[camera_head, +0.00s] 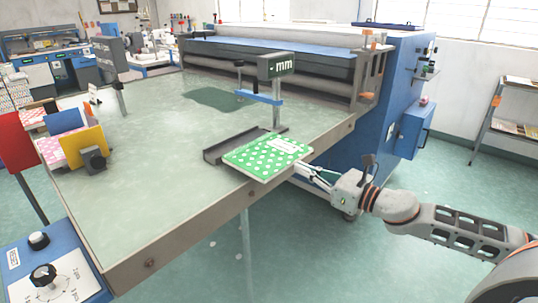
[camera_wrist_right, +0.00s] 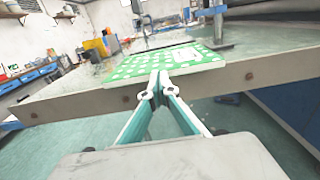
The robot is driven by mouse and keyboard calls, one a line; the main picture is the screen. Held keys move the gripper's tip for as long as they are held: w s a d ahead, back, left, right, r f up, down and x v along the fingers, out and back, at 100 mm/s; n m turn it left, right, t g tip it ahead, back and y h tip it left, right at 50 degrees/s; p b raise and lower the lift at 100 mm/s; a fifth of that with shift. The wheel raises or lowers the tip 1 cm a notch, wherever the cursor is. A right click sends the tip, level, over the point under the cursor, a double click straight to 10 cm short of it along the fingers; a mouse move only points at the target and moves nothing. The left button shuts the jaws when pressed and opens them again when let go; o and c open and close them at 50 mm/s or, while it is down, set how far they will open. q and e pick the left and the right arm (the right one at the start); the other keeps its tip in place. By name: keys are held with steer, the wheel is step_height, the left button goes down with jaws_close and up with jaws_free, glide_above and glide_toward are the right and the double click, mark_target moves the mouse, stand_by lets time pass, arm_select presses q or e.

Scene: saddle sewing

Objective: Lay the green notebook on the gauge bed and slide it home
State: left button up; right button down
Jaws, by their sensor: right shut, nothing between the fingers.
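The green notebook (camera_head: 266,155) has white dots and a pale label. It lies flat on the dark gauge bed (camera_head: 216,154), with its near side at the table's front edge and seeming to stick out a little past it. The bed's left side and back rim show beyond the notebook; the rest is hidden under it. My right gripper (camera_head: 308,171) is shut and empty at the notebook's near right edge. In the right wrist view the closed fingertips (camera_wrist_right: 160,79) meet or nearly meet the edge of the notebook (camera_wrist_right: 175,62). My left gripper is not in view.
A gauge post with an "mm" display (camera_head: 276,66) and a blue bar (camera_head: 258,97) stands just behind the bed. Coloured notebooks in a holder (camera_head: 75,140) stand at the table's left. A big blue machine (camera_head: 385,85) stands behind. The table's middle (camera_head: 160,135) is clear.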

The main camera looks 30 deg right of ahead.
mark_target(279, 156)
steer(key=shift+b+x, duration=0.3)
steer(key=shift+x, duration=1.05)
steer(key=shift+w+a, duration=0.3)
steer(key=shift+w, duration=0.35)
steer(key=shift+w+a, duration=0.25)
steer(key=shift+w, duration=0.35)
steer(key=shift+w+a+p, duration=0.2)
steer(key=shift+w+p, duration=0.3)
steer(key=shift+w, duration=0.15)
steer(key=shift+p+x, duration=0.4)
steer(key=shift+x, duration=0.65)
